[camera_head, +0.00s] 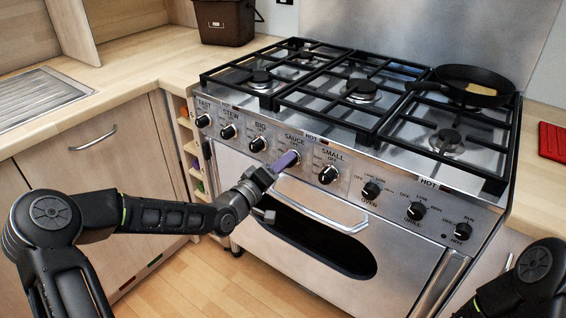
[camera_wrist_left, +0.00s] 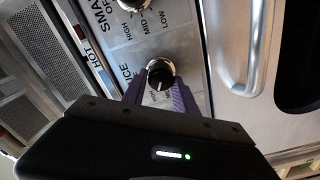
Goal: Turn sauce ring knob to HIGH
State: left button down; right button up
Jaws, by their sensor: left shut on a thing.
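The sauce ring knob (camera_wrist_left: 160,74) is a black knob with a chrome skirt on the cooker's front panel, below the SAUCE label. My left gripper (camera_head: 287,159) reaches it from the left. In the left wrist view its two purple fingers (camera_wrist_left: 158,90) lie on either side of the knob, shut on it. In the head view the fingers mostly hide this knob. A pale pointer line shows on the knob's face, but the marks around it are partly covered. My right gripper is out of view; only part of my right arm shows at lower right.
The SMALL knob (camera_head: 328,174) is just right of the sauce knob, and the BIG knob (camera_head: 258,144) just left. The oven door handle (camera_head: 320,205) runs below. A frying pan (camera_head: 474,86) with food stands on the hob's back right.

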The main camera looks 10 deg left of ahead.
pick_arm(q)
jog(key=shift+f, duration=0.1)
dwell(0.3)
jog(key=c, duration=1)
grip_release()
jog(key=shift+o, duration=0.2)
jog(key=shift+s, duration=0.1)
jog(key=v, duration=0.7)
jog(key=shift+s+p, duration=0.3)
jog(key=shift+p, duration=0.1)
jog(key=shift+a, duration=0.1)
